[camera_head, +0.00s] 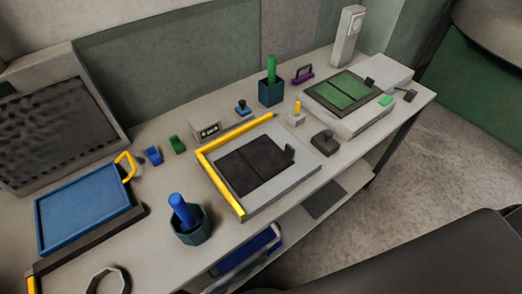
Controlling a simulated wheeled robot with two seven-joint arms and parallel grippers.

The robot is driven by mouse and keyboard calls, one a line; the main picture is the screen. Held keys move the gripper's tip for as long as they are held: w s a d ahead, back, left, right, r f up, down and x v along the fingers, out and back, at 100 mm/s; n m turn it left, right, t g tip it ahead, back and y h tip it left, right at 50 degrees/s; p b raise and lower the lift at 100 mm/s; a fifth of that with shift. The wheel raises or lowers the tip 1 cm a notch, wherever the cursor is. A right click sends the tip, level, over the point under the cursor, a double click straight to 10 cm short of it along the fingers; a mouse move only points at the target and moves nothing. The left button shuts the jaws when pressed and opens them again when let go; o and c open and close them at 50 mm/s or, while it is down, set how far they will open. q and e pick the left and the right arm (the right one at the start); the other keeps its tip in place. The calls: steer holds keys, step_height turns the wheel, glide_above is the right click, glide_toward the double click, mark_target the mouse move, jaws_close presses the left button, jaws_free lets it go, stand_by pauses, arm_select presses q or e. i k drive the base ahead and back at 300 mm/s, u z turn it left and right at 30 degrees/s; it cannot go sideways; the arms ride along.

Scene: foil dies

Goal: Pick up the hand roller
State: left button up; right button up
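No thing is plainly recognisable as the hand roller. Candidates are a blue cylinder (181,209) standing tilted in a round dark teal cup (190,236) at the front left, a green cylinder (271,68) upright in a square teal holder (271,92) at the back, and a small purple piece with a handle (303,76) lying beside that holder. The lower ends of both cylinders are hidden in their holders. Neither my left nor my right gripper can be made out in the head view.
The grey bench (160,190) carries a blue tray (85,210), a yellow-edged plate (284,185) with dark panels, a white block with green panels (350,118), and small blue, green and dark pieces. A dark shape fills the lower right.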

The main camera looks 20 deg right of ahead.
mark_target(272, 59)
steer(key=z, duration=0.05)
steer(key=k, duration=0.5)
steer(key=u, duration=3.55)
steer(key=k, duration=2.25)
steer(key=z, duration=1.6)
